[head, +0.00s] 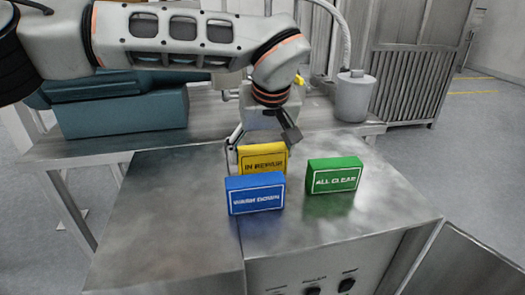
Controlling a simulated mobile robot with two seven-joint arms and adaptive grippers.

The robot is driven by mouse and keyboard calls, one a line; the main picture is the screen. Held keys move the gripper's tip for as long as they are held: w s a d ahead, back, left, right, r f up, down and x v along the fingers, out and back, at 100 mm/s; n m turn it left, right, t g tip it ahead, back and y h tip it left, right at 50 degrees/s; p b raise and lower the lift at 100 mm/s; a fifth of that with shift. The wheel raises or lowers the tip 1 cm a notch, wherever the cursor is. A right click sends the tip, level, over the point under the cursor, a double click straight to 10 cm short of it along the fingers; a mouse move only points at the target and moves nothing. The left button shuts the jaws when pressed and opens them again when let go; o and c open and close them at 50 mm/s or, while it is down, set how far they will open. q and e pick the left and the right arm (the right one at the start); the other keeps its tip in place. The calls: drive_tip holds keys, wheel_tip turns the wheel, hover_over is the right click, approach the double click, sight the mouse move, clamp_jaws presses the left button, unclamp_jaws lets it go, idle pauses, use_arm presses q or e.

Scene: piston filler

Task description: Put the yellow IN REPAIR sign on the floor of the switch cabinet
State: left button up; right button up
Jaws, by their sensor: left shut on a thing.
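The yellow IN REPAIR sign (263,163) stands upright on or just above the steel top, behind the blue sign, which hides its lower part. My left gripper (262,144) reaches down from above and is shut on the yellow sign, with a finger at each side. A steel cabinet front with several dark knobs (313,290) shows at the bottom edge, below the steel top. A floor inside the switch cabinet is not visible. My right gripper is out of view.
A blue WASH DOWN sign (255,194) stands right in front of the yellow one. A green ALL CLEAR sign (334,175) stands to the right. A grey cylinder (354,97) stands behind. The steel top (165,220) is clear at left. A metal panel (465,265) juts out at lower right.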

use_arm(q)
drive_tip(key=o, duration=1.2)
drive_tip(key=shift+c, duration=0.2)
